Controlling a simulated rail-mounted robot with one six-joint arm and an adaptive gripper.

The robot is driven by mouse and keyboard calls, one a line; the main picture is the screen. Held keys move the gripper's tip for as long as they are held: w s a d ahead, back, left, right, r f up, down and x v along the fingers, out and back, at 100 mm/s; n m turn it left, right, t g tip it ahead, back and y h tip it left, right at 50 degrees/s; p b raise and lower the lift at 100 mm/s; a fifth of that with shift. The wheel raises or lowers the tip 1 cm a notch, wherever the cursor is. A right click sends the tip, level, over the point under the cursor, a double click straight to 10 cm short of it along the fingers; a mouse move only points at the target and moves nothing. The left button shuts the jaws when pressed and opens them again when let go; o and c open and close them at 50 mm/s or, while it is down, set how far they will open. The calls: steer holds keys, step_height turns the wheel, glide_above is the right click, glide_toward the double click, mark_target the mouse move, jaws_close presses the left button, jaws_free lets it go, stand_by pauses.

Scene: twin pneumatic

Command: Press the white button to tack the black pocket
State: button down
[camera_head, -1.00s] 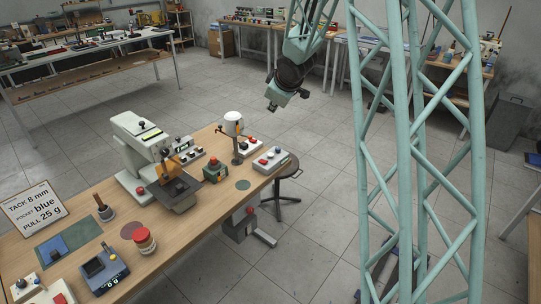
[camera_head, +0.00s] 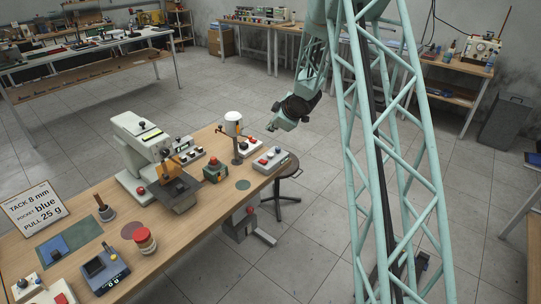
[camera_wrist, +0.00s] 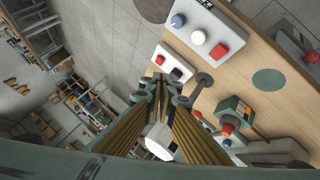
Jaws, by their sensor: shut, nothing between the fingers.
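A pale control box (camera_wrist: 200,25) in the wrist view carries a blue knob, a white button (camera_wrist: 198,37) and a red button. In the head view this box (camera_head: 270,161) sits at the right end of the bench; its buttons are small there. The pneumatic machine (camera_head: 140,150) stands on the bench with a dark plate (camera_head: 176,190) at its front; I cannot tell whether this is the black pocket. My gripper (camera_head: 273,127) is shut and empty, beyond the bench's far edge and apart from the box; its fingertips show in the wrist view (camera_wrist: 163,83).
A second box (camera_head: 249,146) and a white-topped post (camera_head: 233,125) stand near the pale box. A sign (camera_head: 33,208) reads tack 8 mm, pocket blue, pull 25 g. A stool (camera_head: 284,172) stands beside the bench's right end.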

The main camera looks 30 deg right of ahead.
mark_target(271, 155)
steer(key=shift+w+d+f+n+y, duration=0.1)
steer(key=shift+w+f+n+y, duration=0.1)
steer(key=shift+f, duration=0.6)
steer(key=shift+w+d+f+n+y, duration=0.1)
steer(key=shift+w+f, duration=0.1)
steer(key=shift+f, duration=0.6)
steer(key=shift+f, duration=0.15)
steer(key=shift+f+b, duration=3.55)
steer(key=shift+f, duration=0.7)
steer(key=shift+f+b, duration=0.75)
steer(key=shift+f, duration=0.4)
steer(key=shift+r, duration=0.2)
steer(key=shift+r+p, duration=0.9)
steer(key=shift+r, duration=0.05)
